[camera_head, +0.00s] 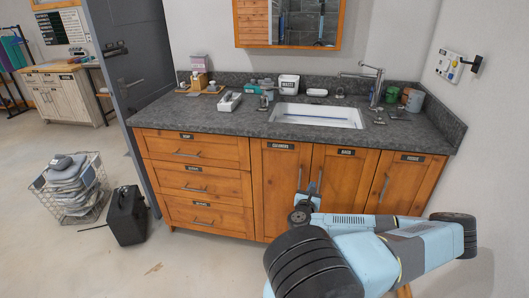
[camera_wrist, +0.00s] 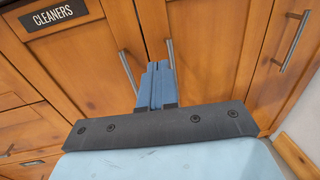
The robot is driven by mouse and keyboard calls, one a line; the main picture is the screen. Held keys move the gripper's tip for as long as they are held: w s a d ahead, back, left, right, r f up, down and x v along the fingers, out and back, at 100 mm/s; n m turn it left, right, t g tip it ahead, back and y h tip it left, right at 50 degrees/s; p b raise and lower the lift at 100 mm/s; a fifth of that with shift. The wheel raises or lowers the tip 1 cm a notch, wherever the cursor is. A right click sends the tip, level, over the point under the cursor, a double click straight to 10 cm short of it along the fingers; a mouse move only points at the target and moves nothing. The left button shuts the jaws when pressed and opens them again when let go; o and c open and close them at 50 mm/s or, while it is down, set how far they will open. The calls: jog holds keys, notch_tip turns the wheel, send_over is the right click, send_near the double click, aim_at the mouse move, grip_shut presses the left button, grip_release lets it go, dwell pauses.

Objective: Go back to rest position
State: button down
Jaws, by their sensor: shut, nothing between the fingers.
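My gripper (camera_head: 309,192) is in front of the wooden cabinet doors below the sink. In the wrist view my gripper (camera_wrist: 158,68) shows its two blue fingers pressed together, with nothing between them. The fingers overlap the door marked CLEANERS (camera_wrist: 88,48) and its metal handle (camera_wrist: 127,72) in the picture; I cannot tell whether they touch it. My blue and black arm stretches across the lower right of the head view.
The orange wooden cabinet (camera_head: 196,150) has its drawers and doors shut. Its dark countertop (camera_head: 215,118) holds a white sink (camera_head: 318,117) and small items. A wire basket (camera_head: 98,206) of folded cloth and a black box (camera_head: 126,215) stand on the floor at left.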

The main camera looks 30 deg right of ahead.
jog(key=w+a+n+t+y, duration=0.3)
jog(key=w+a+n+y, duration=0.8)
jog(key=n, duration=0.8)
jog(key=a+r+n+g+y, duration=0.5)
jog(key=a+n, duration=0.3)
jog(key=n, duration=0.4)
jog(key=s+a+r+n+g+h, duration=0.1)
jog(key=s+a+r+n, duration=0.25)
jog(key=r, duration=0.45)
jog(key=s+a+r+n+g+h, duration=0.1)
jog(key=s+a+r+n+h, duration=0.2)
jog(key=r, duration=0.6)
jog(key=s+a+r+n+g, duration=0.1)
jog(key=a+r+n, duration=0.3)
jog(key=r, duration=0.4)
jog(key=s+a+r+n, duration=0.1)
jog(key=s+a+r, duration=0.2)
jog(key=s, duration=0.3)
jog(key=s+a+r+n+y, duration=0.1)
jog(key=s+a+r+n, duration=0.1)
jog(key=s+r, duration=0.3)
jog(key=s+a+r+n+y, duration=0.1)
jog(key=s+a+r+n, duration=0.1)
jog(key=s+a+r, duration=0.2)
jog(key=s+r, duration=0.1)
jog(key=s, duration=0.2)
jog(key=shift+a, duration=0.4)
